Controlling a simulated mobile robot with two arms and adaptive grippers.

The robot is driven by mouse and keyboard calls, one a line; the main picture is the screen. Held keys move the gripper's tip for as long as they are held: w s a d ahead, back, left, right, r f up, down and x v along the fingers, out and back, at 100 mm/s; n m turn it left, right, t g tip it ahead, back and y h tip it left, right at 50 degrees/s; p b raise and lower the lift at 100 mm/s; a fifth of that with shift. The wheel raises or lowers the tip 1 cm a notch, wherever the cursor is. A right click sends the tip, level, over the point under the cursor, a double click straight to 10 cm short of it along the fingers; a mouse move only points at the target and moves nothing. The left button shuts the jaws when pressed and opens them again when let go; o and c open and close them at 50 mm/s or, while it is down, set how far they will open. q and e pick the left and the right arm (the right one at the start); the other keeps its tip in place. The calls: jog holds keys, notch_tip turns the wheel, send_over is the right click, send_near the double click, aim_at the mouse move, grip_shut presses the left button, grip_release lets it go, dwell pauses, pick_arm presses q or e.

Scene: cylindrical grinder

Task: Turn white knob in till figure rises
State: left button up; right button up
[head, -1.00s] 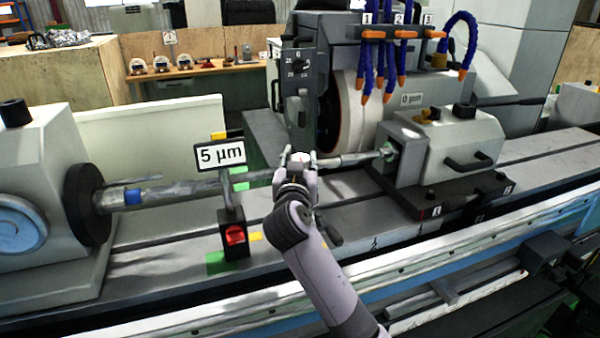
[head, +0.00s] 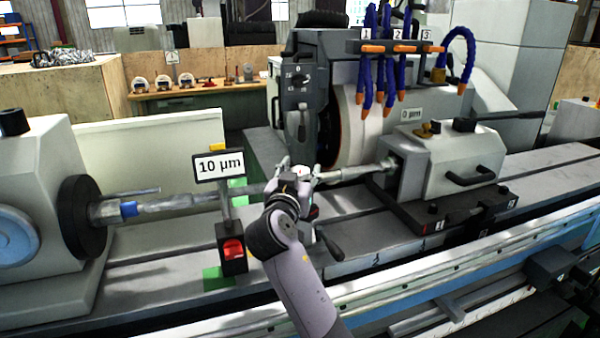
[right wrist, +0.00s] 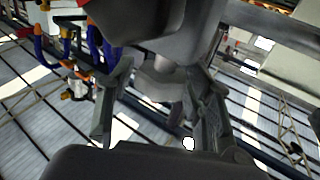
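A sign on a short post, the readout (head: 219,166), shows "10 µm" in the head view. My right gripper (head: 300,170) is at the middle of the machine, in front of the long shaft. Its two fingers stand apart, with a small pale piece between them that looks like the white knob (head: 301,169). In the right wrist view my right gripper (right wrist: 162,100) has its fingers spread on either side of a grey-white shape (right wrist: 165,82); contact is unclear. My left gripper is not in view.
The grinding wheel (head: 350,122) and its housing stand behind my gripper, with blue hoses (head: 379,65) above. The workhead (head: 38,165) is at left.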

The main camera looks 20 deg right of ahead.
aim_at(300, 169)
jog(key=shift+o, duration=0.9)
notch_tip(300, 169, up, 10)
dwell(2.0)
